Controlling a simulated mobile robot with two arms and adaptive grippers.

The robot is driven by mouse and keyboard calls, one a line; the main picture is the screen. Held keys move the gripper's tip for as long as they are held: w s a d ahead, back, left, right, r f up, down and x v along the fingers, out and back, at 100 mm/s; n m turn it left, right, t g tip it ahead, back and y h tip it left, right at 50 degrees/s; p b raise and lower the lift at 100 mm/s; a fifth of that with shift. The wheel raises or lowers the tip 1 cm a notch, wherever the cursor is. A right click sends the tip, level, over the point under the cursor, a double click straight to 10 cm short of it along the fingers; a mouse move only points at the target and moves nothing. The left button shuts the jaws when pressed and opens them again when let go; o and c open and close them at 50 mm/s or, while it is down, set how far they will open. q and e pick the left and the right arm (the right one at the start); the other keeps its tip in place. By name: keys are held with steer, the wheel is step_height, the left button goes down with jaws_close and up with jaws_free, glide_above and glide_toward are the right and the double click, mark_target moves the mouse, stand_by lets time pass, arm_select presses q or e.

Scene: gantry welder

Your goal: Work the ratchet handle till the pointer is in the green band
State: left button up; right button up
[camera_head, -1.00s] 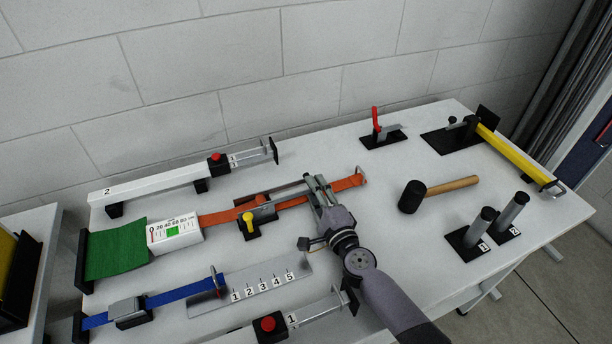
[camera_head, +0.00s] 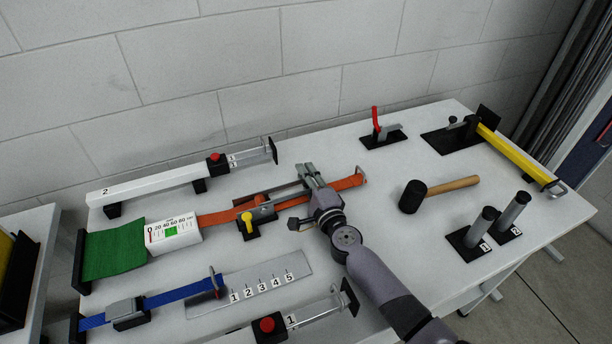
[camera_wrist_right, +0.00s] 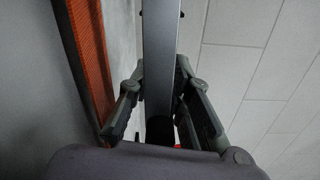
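The orange strap (camera_head: 215,217) runs from the gauge side through the ratchet (camera_head: 262,211) to a hook at its right end. The grey ratchet handle (camera_head: 286,194) extends right from the ratchet, low over the strap. My right gripper (camera_head: 311,177) is at the handle's outer end. In the right wrist view its fingers (camera_wrist_right: 161,85) flank the grey handle bar (camera_wrist_right: 161,40) closely and appear shut on it. The white gauge (camera_head: 174,236) has a green band (camera_head: 171,231). A red mark, seemingly the pointer, is at the scale's left end, outside the band. My left gripper is not in view.
A yellow lever (camera_head: 247,220) stands by the ratchet. A blue strap (camera_head: 180,293) and numbered plate (camera_head: 262,277) lie in front. A mallet (camera_head: 412,196) and two grey posts (camera_head: 480,227) are to the right.

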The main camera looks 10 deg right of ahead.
jaws_close()
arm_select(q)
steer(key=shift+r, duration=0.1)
arm_select(e)
steer(key=shift+r, duration=0.15)
